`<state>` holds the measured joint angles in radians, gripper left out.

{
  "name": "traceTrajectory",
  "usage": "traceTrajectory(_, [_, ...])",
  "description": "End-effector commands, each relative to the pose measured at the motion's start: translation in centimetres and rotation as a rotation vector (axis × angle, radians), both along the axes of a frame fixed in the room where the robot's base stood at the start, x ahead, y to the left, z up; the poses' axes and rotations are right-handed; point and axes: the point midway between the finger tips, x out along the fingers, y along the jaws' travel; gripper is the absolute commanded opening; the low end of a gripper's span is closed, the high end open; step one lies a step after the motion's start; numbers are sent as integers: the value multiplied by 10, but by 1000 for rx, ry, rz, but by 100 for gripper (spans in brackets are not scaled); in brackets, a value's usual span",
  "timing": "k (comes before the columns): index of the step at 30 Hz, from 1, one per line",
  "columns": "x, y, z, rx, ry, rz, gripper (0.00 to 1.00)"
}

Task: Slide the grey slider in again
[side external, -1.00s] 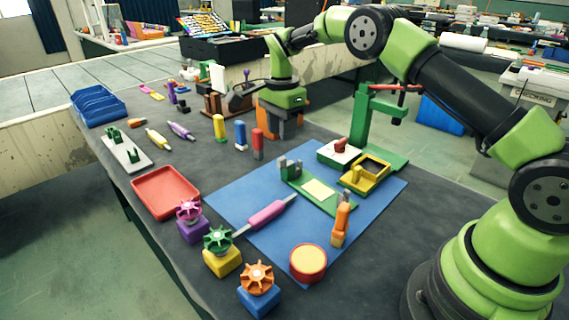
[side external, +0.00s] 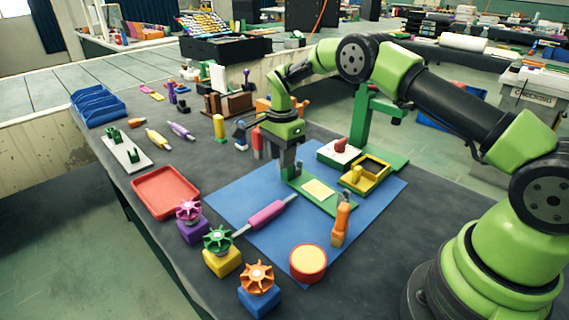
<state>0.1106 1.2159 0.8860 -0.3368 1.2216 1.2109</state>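A green fixture plate (side external: 330,203) with a pale cream panel (side external: 318,189) lies on the blue mat. Grey upright parts, which may include the grey slider, stood at its far-left end in the earlier frame. My gripper (side external: 288,170) now points down over that end, and its grey fingers overlap those parts. The grey slider cannot be told apart from the fingers. I cannot tell whether the fingers touch it or are closed on it.
A yellow tray (side external: 378,184), a white block with a red knob (side external: 340,147) and a green stand (side external: 361,120) are to the right. An orange-handled tool (side external: 340,222), a pink roller (side external: 267,213) and a red-and-yellow round tub (side external: 308,263) are nearer.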

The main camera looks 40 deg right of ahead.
Motion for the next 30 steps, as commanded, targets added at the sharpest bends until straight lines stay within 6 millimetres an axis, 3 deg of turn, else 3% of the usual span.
traceTrajectory(1, [0,0,0,0,0,0,27])
traceTrajectory(5, [0,0,0,0,0,0,0])
traceTrajectory(13, [0,-4,0,0,0,-1,0])
traceTrajectory(24, [-3,-28,0,0,1,-2,0])
traceTrajectory(25, [-3,-29,0,0,1,-2,17])
traceTrajectory(27, [-3,-28,0,0,1,0,33])
traceTrajectory(30, [-3,-28,0,0,1,0,34])
